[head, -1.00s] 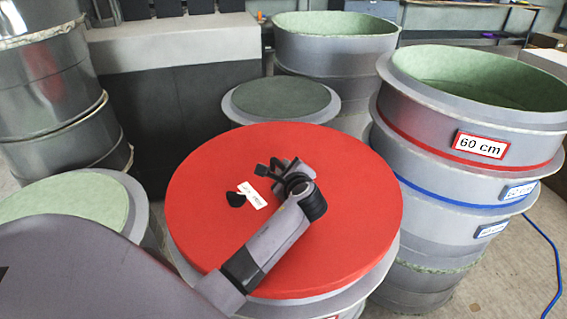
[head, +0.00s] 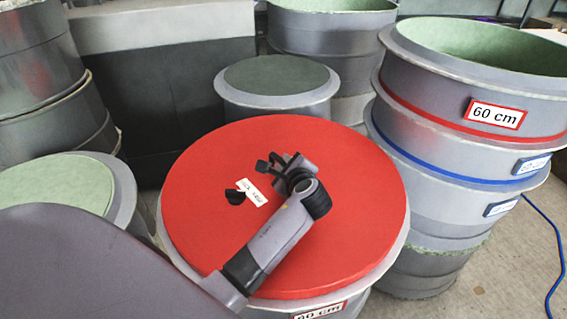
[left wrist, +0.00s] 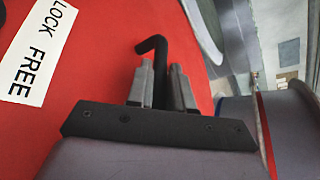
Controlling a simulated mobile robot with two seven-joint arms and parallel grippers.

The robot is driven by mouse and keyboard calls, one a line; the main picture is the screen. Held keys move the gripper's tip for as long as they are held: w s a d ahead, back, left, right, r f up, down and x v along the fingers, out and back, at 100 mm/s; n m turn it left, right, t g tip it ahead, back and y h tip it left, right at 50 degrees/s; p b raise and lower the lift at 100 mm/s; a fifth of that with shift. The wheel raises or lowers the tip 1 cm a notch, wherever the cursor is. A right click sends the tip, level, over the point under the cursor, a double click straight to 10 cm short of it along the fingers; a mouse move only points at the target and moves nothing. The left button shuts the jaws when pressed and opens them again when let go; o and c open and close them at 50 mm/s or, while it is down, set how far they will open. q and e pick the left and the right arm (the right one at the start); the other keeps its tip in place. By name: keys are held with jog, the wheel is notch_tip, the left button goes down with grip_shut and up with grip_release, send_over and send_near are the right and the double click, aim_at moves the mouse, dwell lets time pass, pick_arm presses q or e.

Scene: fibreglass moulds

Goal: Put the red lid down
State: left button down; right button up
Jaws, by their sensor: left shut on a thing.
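The red lid (head: 345,190) is a wide round disc lying about level over a grey mould (head: 395,255) at the middle front. Whether it rests fully on the mould's rim cannot be told. The lid also fills much of the left wrist view (left wrist: 100,60). My left gripper (head: 275,168) is over the lid's middle, shut on its black handle (head: 235,197). In the left wrist view the fingers (left wrist: 165,88) close around a bent black bar (left wrist: 157,50). A white label (head: 251,192) lies beside it, reading "LOCK FREE" up close (left wrist: 38,50). My right gripper is not in view.
A stack of grey moulds with a red-banded "60 cm" top (head: 440,85) stands close on the right. Green-topped moulds stand behind (head: 277,78) and at left (head: 55,190). A blue hose (head: 552,250) lies on the floor at right.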

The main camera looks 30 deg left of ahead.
pick_arm(q)
jog(key=shift+r, duration=0.25)
jog(key=c, duration=1)
grip_release()
jog(key=shift+f, duration=0.25)
jog(key=shift+s+r, duration=0.1)
